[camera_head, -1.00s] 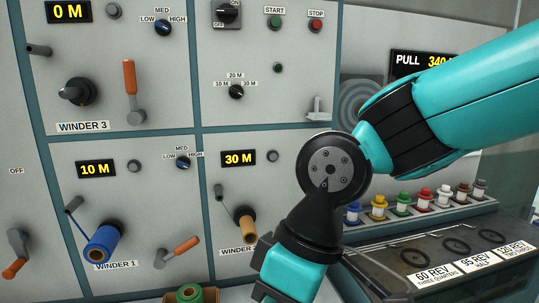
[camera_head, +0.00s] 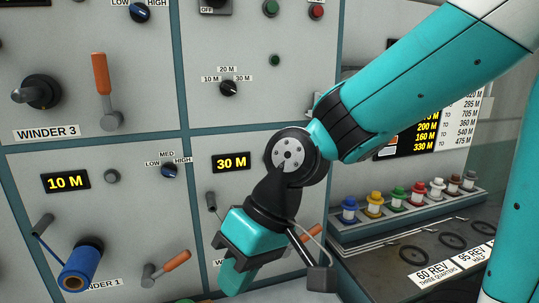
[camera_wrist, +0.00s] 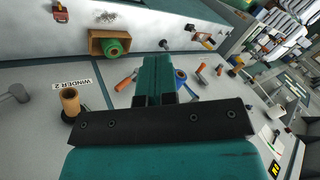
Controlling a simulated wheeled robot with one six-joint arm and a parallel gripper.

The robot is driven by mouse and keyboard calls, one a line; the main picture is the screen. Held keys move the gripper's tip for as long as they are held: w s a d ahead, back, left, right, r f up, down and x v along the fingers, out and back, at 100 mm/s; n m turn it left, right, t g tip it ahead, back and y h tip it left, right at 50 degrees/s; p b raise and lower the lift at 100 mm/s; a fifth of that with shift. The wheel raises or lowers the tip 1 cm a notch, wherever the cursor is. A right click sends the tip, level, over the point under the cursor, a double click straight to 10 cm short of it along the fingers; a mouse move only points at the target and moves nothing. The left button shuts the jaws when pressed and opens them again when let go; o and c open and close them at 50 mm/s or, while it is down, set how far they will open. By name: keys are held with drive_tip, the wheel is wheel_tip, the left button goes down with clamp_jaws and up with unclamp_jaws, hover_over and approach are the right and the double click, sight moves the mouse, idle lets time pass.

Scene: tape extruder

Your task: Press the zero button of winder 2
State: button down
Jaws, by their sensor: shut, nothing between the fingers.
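Winder 2's panel shows in the head view with its yellow 30 M display (camera_head: 230,162). The zero button is hidden behind my wrist joint there. I cannot make it out in the wrist view. My gripper (camera_head: 230,288) is shut and empty, pointing down in front of the lower part of winder 2's panel, below the display. In the wrist view my shut teal fingers (camera_wrist: 157,62) point away from the camera. The WINDER 2 label (camera_wrist: 72,84) and a tan spool (camera_wrist: 70,101) lie to their left.
Winder 1 has a 10 M display (camera_head: 66,181), a grey button (camera_head: 112,176) and a blue spool (camera_head: 80,265). A green roll (camera_wrist: 116,46) sits in a wooden box. Orange-handled cranks (camera_head: 168,268) stick out. Coloured spools (camera_head: 397,197) stand on a shelf at right.

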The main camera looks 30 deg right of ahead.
drive_tip(key=w+d+r+m+t+y+p, duration=0.2)
drive_tip(key=w+d+m+t+p, duration=0.35)
drive_tip(key=w+d+m, duration=0.6)
drive_tip(key=w+d+m+t+h+p, duration=0.1)
drive_tip(key=w+d+m+t+h, duration=0.1)
drive_tip(key=w+d+m+t, duration=0.3)
drive_tip(key=d+m, duration=0.4)
drive_tip(key=d, duration=0.1)
drive_tip(key=shift+w+d+h, duration=0.15)
drive_tip(key=shift+d+h, duration=0.25)
drive_tip(key=w+d+p, duration=0.2)
drive_tip(key=w+p, duration=0.1)
drive_tip(key=w, duration=0.5)
drive_tip(key=shift+w+d, duration=0.15)
drive_tip(key=shift+w, duration=0.05)
drive_tip(key=shift+w+p, duration=0.15)
drive_tip(key=shift+p, duration=0.15)
drive_tip(key=shift+w+d, duration=0.1)
drive_tip(key=shift+w, duration=0.2)
